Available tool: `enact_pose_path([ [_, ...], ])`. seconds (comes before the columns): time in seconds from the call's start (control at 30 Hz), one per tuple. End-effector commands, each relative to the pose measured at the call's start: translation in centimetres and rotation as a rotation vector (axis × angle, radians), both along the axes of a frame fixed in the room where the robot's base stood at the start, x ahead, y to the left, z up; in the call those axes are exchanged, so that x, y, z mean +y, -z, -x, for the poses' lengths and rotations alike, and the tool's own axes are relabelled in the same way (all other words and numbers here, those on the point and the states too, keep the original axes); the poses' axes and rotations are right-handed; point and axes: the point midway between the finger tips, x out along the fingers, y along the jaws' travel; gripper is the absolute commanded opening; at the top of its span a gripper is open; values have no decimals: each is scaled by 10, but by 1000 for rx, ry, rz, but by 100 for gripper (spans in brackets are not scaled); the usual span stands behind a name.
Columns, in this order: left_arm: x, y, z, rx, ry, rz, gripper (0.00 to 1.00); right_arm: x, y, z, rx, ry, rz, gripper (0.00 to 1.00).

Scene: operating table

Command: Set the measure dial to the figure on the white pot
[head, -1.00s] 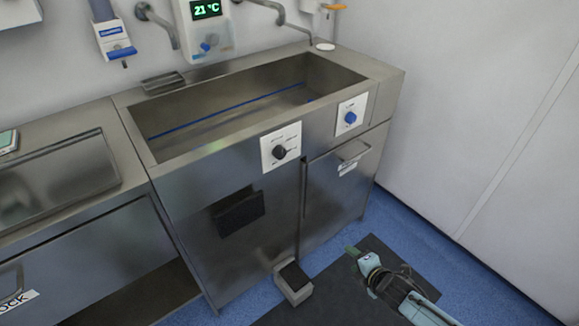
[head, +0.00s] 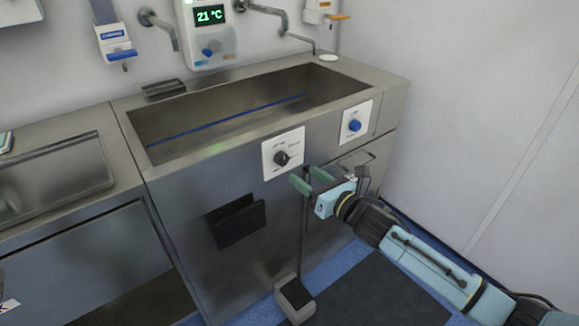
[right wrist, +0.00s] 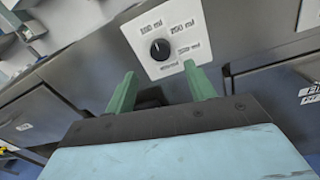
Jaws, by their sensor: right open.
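The measure dial (head: 282,158) is a black knob on a white plate on the steel sink front. The right wrist view shows the knob (right wrist: 160,49) close up, with several "ml" labels around it, too blurred to read surely. A small pale mark on the knob seems to lie toward its upper left. My right gripper (head: 310,180) is open and empty, its green fingers just right of and below the dial plate, apart from it. In the right wrist view its fingertips (right wrist: 159,72) point toward the plate. No white pot with a figure can be made out.
A blue knob (head: 355,125) on another white plate sits right of the dial. A vertical bar and door handle are near my right gripper. A black holder (head: 236,221) juts from the sink front. A small white round thing (head: 328,57) lies on the sink's back corner.

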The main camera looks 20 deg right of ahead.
Motion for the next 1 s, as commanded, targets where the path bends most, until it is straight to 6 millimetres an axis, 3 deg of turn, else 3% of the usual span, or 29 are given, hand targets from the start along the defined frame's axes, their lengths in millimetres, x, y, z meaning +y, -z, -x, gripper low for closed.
enact_pose_path([
  [0.2, -11, -16, -11, -16, 0, 13, 36, 16, 1, -38, 0, 1, -2, 54],
  [0.4, -20, -29, -16, -22, 2, 23, 36, 26, 1, -59, 1, 1, -2, 54],
  [0.83, -23, -35, -18, -25, 2, 27, 36, 29, 1, -67, 2, 1, -1, 54],
  [1.0, -23, -35, -18, -25, 2, 27, 36, 29, 1, -67, 2, 1, -2, 34],
])
